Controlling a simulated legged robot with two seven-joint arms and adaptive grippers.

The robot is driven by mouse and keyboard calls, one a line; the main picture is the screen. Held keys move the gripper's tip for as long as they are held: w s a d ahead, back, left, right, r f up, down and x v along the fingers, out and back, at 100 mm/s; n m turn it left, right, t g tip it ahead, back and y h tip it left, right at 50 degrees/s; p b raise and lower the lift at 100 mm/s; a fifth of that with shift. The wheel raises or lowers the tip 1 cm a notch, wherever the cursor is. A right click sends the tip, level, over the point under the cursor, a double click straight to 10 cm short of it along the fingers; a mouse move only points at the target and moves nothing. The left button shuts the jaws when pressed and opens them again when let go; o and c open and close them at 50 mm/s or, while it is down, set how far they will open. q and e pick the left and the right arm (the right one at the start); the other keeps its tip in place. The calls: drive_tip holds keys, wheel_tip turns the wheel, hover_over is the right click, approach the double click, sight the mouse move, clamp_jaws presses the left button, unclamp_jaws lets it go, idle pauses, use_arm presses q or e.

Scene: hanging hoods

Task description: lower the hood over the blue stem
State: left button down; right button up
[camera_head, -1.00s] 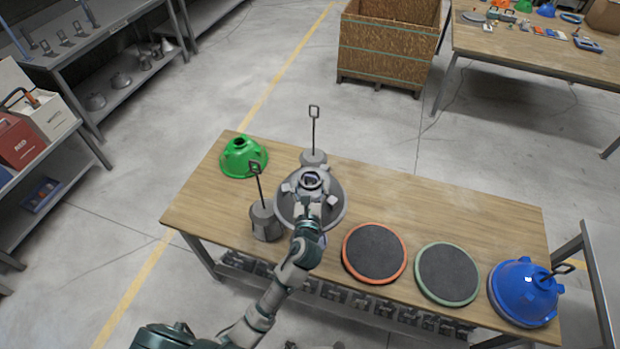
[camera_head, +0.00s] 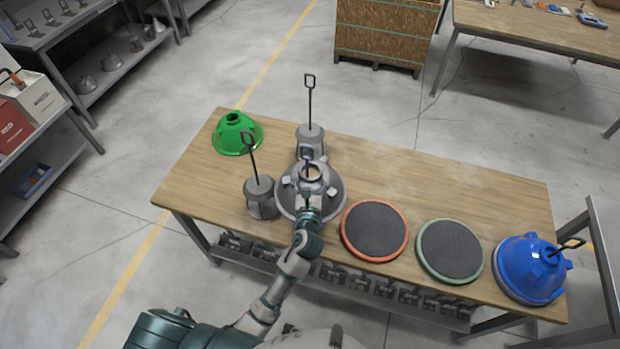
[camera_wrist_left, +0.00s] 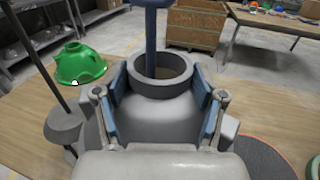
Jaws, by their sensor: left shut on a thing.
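The grey hood (camera_head: 327,207) is a wide cone with a ring-shaped neck, upright at the table's middle left. My left gripper (camera_head: 311,187) is shut on its neck; in the left wrist view the fingers (camera_wrist_left: 160,107) flank the neck of the hood (camera_wrist_left: 158,122) on both sides. The blue stem (camera_head: 307,155) stands up through the neck opening, its loop handle above the ring. In the left wrist view the blue stem (camera_wrist_left: 156,40) goes down into the opening, towards its far side. The stem's base is hidden under the hood. I cannot tell whether the hood's rim touches the table.
Grey weights with tall rods stand close by, one behind (camera_head: 310,138) and one to the left (camera_head: 260,198). A green hood (camera_head: 237,135) sits at back left. An orange-rimmed pad (camera_head: 375,230), a green-rimmed pad (camera_head: 450,250) and a blue hood (camera_head: 528,268) lie to the right.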

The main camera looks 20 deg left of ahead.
use_arm(q)
wheel_tip(320, 180, down, 7)
drive_tip(key=b, duration=0.3)
drive_tip(key=shift+d+r, duration=0.15)
drive_tip(key=shift+a+f+b, duration=0.3)
drive_tip(key=shift+f+b, duration=0.1)
drive_tip(key=shift+f, duration=0.4)
drive_tip(key=shift+a+f+b, duration=0.3)
drive_tip(key=shift+f+b, duration=0.1)
drive_tip(key=shift+f, duration=0.35)
drive_tip(key=shift+s+p, duration=0.2)
drive_tip(key=shift+p, duration=0.15)
drive_tip(key=shift+f, duration=0.4)
unclamp_jaws()
drive_tip(key=shift+f, duration=0.1)
